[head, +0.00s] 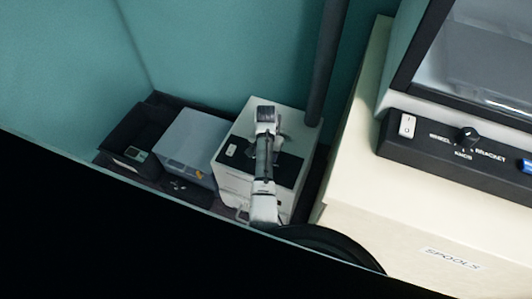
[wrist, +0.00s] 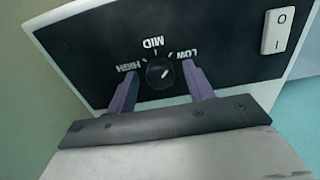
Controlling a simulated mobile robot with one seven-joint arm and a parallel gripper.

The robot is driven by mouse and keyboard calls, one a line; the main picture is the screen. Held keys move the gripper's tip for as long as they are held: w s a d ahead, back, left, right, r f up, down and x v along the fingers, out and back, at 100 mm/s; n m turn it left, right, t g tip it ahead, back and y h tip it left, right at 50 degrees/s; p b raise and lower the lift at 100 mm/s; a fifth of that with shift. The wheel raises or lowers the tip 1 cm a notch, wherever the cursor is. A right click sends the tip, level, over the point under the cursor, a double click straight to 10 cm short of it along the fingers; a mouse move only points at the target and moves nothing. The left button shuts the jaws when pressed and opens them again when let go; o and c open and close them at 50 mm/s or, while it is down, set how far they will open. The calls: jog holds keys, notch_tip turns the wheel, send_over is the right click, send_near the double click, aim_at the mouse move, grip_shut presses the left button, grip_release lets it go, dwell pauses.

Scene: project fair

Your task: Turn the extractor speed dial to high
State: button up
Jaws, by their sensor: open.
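The extractor is a white box (head: 230,185) with a black panel (head: 287,168), on the floor at middle left in the head view. In the wrist view its round black speed dial (wrist: 160,73) sits among the labels HIGH, MID and LOW, which appear upside down. The dial's white mark points up and right, toward LOW. My gripper (wrist: 159,69) is open, with one purple finger on each side of the dial. I cannot tell whether either finger touches it. In the head view my arm reaches over the panel and hides the dial.
A white rocker switch (wrist: 278,31) is on the same panel.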

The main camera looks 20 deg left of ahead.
jog(key=shift+c, duration=0.4)
jog(key=c, duration=0.9)
jog(key=shift+r+n+p, duration=0.15)
jog(key=shift+n+p, duration=0.15)
jog(key=shift+p, duration=0.1)
jog(key=n+p, duration=0.2)
jog(key=shift+d+r+n, duration=0.1)
jog(key=shift+n, duration=0.3)
jog(key=n+p, duration=0.3)
jog(key=n, duration=0.2)
jog(key=shift+w, duration=0.1)
jog(key=n+p, duration=0.1)
jog(key=n, duration=0.4)
jog(key=shift+p, duration=0.35)
jog(key=shift+n+p, duration=0.45)
jog(key=shift+n, duration=1.85)
